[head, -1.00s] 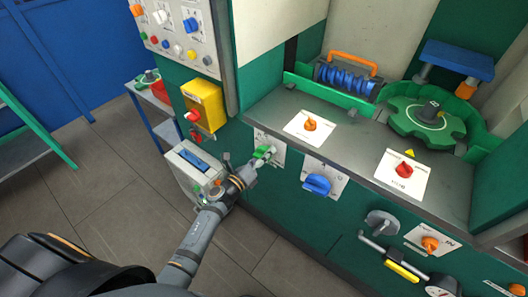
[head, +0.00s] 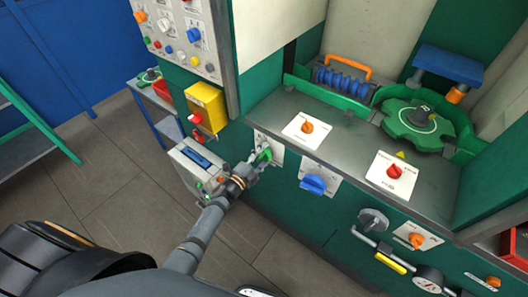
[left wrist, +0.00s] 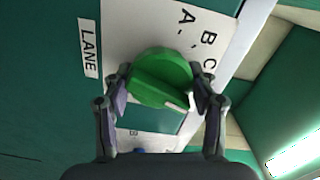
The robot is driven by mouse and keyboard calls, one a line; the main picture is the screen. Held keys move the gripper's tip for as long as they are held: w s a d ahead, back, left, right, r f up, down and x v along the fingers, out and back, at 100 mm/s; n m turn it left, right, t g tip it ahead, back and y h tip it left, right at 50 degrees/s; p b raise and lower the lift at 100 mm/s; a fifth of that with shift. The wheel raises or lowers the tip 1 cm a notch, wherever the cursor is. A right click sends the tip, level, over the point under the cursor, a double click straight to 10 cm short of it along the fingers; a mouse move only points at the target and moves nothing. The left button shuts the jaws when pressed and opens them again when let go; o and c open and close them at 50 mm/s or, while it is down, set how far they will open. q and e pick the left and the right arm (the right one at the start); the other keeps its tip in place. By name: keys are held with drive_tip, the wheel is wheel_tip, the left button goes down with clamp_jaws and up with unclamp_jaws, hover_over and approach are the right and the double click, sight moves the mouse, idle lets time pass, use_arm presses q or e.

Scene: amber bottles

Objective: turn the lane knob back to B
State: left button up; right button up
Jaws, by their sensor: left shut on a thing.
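The lane knob is green and sits on a white plate on the green cabinet front, and it shows in the head view (head: 264,155). In the left wrist view the green knob (left wrist: 158,76) fills the middle, beside a LANE label (left wrist: 89,47). The letters A, B and C are printed on the white plate (left wrist: 130,30). A pale mark is on the knob's lower right edge; I cannot tell which letter it lines up with. My left gripper (left wrist: 160,88) is shut on the knob, one finger on each side; its arm shows in the head view (head: 252,168). My right gripper is out of view.
A blue knob (head: 313,184) sits right of the lane knob. A grey box (head: 190,168) stands close to my left arm, below a yellow box (head: 206,108). The counter above carries an orange knob (head: 307,127) and a red knob (head: 394,171).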

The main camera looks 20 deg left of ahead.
use_arm(q)
drive_tip(key=n+p, duration=0.3)
drive_tip(key=n, duration=0.3)
drive_tip(key=shift+r, duration=0.15)
drive_tip(key=n+p, duration=0.1)
drive_tip(key=n, duration=0.2)
drive_tip(key=shift+a+n, duration=0.1)
drive_tip(key=shift+n, duration=0.3)
drive_tip(key=shift+n+p, duration=0.7)
drive_tip(key=shift+n, duration=0.7)
drive_tip(key=o, duration=1.2)
drive_tip(key=shift+c, duration=0.2)
drive_tip(key=shift+s, duration=0.1)
drive_tip(key=v, duration=1.2)
